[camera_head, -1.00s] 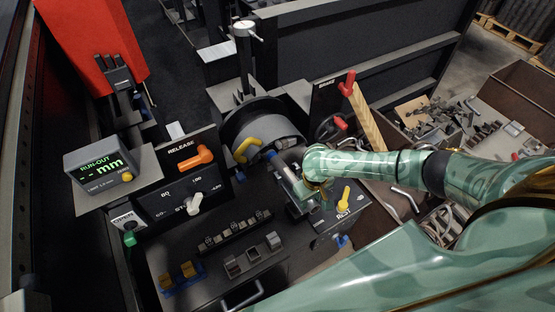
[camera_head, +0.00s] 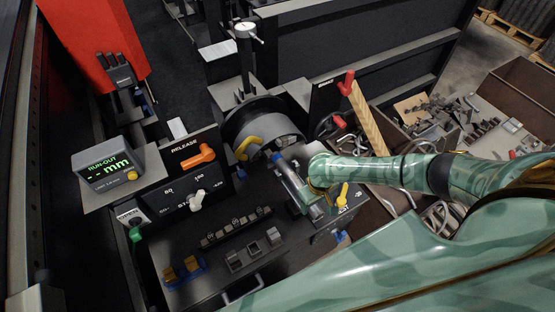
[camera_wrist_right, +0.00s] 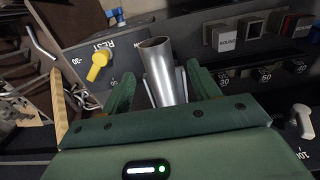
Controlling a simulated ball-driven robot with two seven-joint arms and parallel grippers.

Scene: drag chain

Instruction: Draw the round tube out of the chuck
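The round tube (camera_head: 287,174) is a plain metal tube slanting from near the chuck (camera_head: 263,128) down to my right gripper (camera_head: 304,200). In the right wrist view the tube (camera_wrist_right: 166,72) lies between the green fingers of my right gripper (camera_wrist_right: 165,92), its hollow end pointing away from the palm. The grey inner finger parts sit close on both sides of it, so the gripper looks shut on it. The tube's chuck-side end appears at or just in front of the chuck's face; whether any of it is still inside I cannot tell. My left gripper is not in view.
The orange RELEASE lever (camera_head: 198,157) and white dial knob (camera_head: 196,201) are left of the chuck. A dial gauge (camera_head: 245,29) stands behind it. A yellow REST lever (camera_wrist_right: 97,66) is beside the gripper. The run-out display (camera_head: 108,170) reads "-- mm". Small sample blocks (camera_head: 254,250) sit in front.

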